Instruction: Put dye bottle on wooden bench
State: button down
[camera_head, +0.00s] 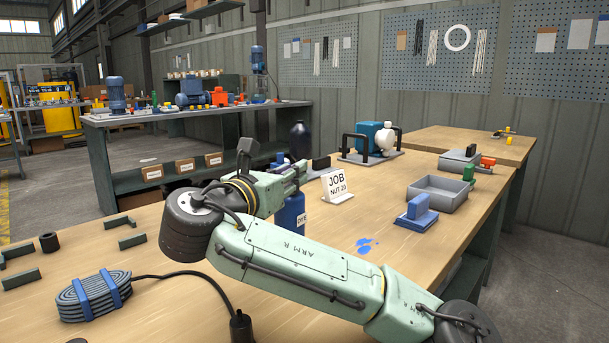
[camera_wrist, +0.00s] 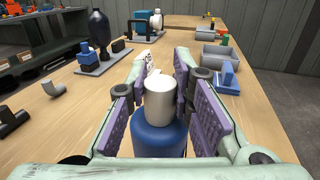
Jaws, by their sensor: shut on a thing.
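The dye bottle (camera_head: 291,216) is blue with a white label reading DYE, and stands upright behind my arm in the head view. In the wrist view its blue body (camera_wrist: 160,139) and pale grey cap (camera_wrist: 160,99) are between the purple finger pads. My gripper (camera_wrist: 164,85) is shut on the bottle near its top. In the head view my arm hides the lower part of the bottle, so I cannot tell whether its base touches the wooden bench (camera_head: 340,222).
A JOB sign (camera_head: 335,185) stands right of the bottle, near blue splashes (camera_head: 366,245). A dark bottle (camera_head: 300,141) is behind. A blue-handled block (camera_head: 417,213) and grey tray (camera_head: 438,194) are at right.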

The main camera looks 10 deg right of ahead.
aim_at(284, 306)
jog(key=k, duration=1.45)
